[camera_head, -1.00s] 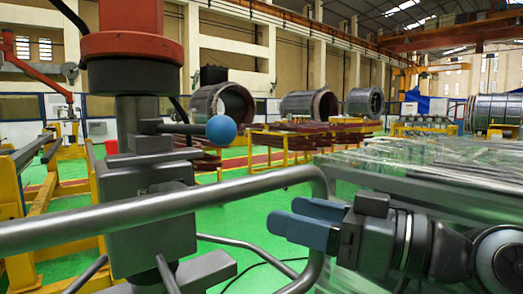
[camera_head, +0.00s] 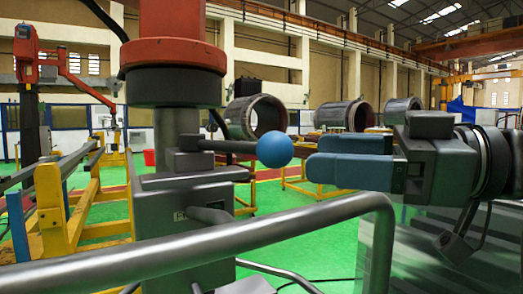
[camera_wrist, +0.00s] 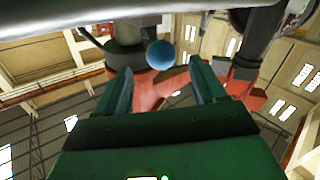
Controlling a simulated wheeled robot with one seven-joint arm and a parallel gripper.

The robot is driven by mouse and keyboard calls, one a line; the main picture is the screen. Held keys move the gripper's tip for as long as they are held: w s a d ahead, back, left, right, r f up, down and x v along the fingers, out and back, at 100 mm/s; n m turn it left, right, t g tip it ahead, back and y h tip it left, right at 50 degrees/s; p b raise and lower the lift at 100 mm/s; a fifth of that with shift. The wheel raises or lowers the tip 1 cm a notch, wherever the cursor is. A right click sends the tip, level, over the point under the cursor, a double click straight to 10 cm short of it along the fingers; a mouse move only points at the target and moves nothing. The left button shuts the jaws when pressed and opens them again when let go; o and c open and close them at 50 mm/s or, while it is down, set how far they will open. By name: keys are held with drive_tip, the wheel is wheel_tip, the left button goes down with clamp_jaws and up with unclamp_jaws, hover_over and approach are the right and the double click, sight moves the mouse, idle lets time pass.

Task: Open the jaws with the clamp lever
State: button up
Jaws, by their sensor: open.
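The clamp lever (camera_head: 228,146) is a dark rod ending in a blue ball knob (camera_head: 274,149). It sticks out to the right from a grey clamp head (camera_head: 185,205) under a red and black column. My gripper (camera_head: 308,158) is just right of the knob at about its height, blue fingertips pointing at it. In the wrist view my gripper (camera_wrist: 160,78) has its fingers spread apart. The knob (camera_wrist: 160,54) shows beyond and between the fingertips, with nothing held. I cannot make out the clamp's jaws or whether they are open.
A thick grey rail (camera_head: 200,245) bends across the front, below my gripper and the lever. Yellow frames (camera_head: 60,205) stand at the left on the green floor. Large metal rings (camera_head: 256,117) are far behind.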

sight(275, 153)
drive_tip(key=p+x, duration=0.1)
drive_tip(key=x, duration=0.6)
drive_tip(key=shift+a, duration=0.15)
drive_tip(key=shift+c, duration=0.4)
clamp_jaws()
